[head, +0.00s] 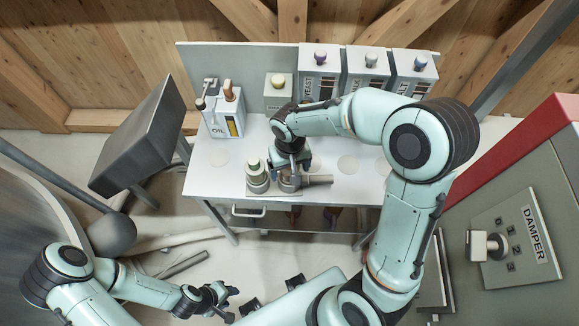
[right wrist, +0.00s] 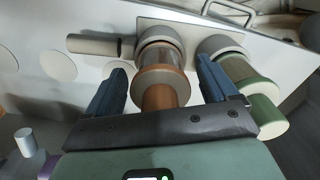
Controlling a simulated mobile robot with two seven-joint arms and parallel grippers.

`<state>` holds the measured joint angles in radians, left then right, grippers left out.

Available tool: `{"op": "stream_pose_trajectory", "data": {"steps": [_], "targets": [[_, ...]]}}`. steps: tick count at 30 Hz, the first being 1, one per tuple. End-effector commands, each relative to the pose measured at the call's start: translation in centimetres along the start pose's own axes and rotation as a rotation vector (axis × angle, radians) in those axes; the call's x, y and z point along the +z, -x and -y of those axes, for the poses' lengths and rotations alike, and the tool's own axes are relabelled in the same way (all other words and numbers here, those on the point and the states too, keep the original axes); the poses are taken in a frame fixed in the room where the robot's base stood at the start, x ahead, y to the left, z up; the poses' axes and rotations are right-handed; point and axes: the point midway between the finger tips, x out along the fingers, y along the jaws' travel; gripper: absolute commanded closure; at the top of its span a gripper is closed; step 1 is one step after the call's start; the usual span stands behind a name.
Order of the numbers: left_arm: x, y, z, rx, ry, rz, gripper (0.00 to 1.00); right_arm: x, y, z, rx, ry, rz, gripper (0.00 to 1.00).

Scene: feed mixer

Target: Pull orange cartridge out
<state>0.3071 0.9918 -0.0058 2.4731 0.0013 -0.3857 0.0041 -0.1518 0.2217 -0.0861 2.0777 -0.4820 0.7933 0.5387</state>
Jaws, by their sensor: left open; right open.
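The orange cartridge (right wrist: 157,95) shows in the right wrist view, seated in a grey metal socket (right wrist: 156,47) with a side handle. My right gripper (right wrist: 160,78) is open, its two blue fingers on either side of the cartridge, with gaps visible. In the head view my right gripper (head: 291,160) is over the socket (head: 289,184) on the white table and hides the cartridge. A green-capped cartridge (right wrist: 262,108) is in the neighbouring socket, just beyond one finger. My left gripper (head: 222,296) is open and empty, low at the left, far from the table.
On the white table (head: 355,198) stand an oil dispenser (head: 222,112) and a row of grey dispenser boxes (head: 320,82) at the back. A drawer handle (head: 248,212) is on the front edge. A damper panel (head: 512,240) is at right. Pale round spots on the table are clear.

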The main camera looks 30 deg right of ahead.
Motion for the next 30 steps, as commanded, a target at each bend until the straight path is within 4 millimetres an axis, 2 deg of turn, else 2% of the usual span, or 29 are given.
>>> {"op": "stream_pose_trajectory", "data": {"steps": [1, 6, 7, 8, 9, 12, 30], "targets": [[0.0, 0.0, 0.0, 0.000, 0.000, 0.000, 0.57, 0.0, 0.0, 0.0, 0.000, 0.000, 0.000, 0.17], [0.0, 0.0, 0.0, 0.000, 0.000, 0.000, 0.57, 0.0, 0.0, 0.0, 0.000, 0.001, 0.000, 0.72], [0.0, 0.0, 0.0, 0.000, 0.000, 0.000, 0.57, 0.0, 0.0, 0.0, 0.000, 0.001, 0.000, 0.76], [0.0, 0.0, 0.0, 0.000, 0.000, 0.000, 0.57, 0.0, 0.0, 0.0, 0.000, 0.001, 0.000, 0.76], [0.0, 0.0, 0.0, 0.000, 0.000, 0.000, 0.57, 0.0, 0.0, 0.0, 0.000, 0.001, 0.000, 0.51], [0.0, 0.0, 0.0, 0.000, 0.000, 0.000, 0.57, 0.0, 0.1, 0.0, 0.000, 0.001, 0.000, 0.78], [-0.5, 0.9, -0.5, 0.002, -0.002, -0.007, 0.57, -0.1, 1.5, 0.0, -0.001, 0.001, -0.003, 0.78]]}}
